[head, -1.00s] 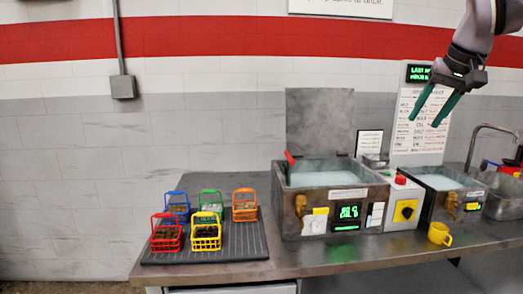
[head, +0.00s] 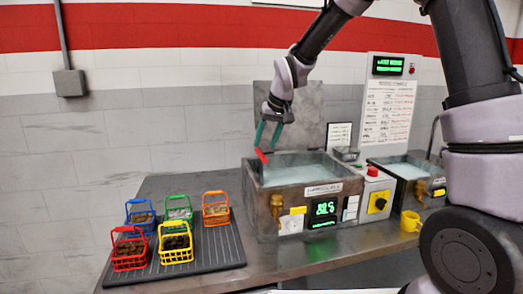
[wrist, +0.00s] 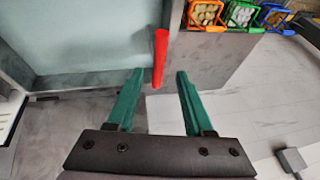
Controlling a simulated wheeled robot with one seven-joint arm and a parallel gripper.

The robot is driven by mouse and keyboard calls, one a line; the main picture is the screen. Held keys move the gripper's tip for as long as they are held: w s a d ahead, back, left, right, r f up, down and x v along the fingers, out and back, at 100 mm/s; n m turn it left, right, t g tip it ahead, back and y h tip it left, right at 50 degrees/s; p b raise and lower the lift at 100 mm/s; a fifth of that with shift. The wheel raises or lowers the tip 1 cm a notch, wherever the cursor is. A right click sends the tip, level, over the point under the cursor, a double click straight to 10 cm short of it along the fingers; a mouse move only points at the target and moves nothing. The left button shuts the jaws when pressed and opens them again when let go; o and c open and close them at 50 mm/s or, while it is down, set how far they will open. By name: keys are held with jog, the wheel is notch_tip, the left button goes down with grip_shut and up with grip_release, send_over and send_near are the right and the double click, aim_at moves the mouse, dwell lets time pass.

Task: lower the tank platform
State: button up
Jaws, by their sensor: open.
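The open tank (head: 308,190) stands on the bench with liquid in it and its grey lid raised behind. A red lever (head: 262,156) sticks up at the tank's left rear side. My gripper (head: 265,147) is open just above the lever, pointing down. In the wrist view, the red lever (wrist: 160,57) shows between and partly beyond the two green fingertips (wrist: 160,73), with gaps on both sides. The lever's lower end and the platform inside the tank are hidden or cannot be made out.
Several coloured baskets (head: 167,243) with contents stand on a ribbed black mat (head: 226,250) at the left. Right of the tank are a control box with a red button (head: 372,171) and yellow switch, a second tank (head: 405,170) and a yellow mug (head: 410,221).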

jog(key=shift+x, duration=1.95)
jog(key=shift+d, duration=0.1)
grip_shut()
jog(key=shift+f, duration=0.1)
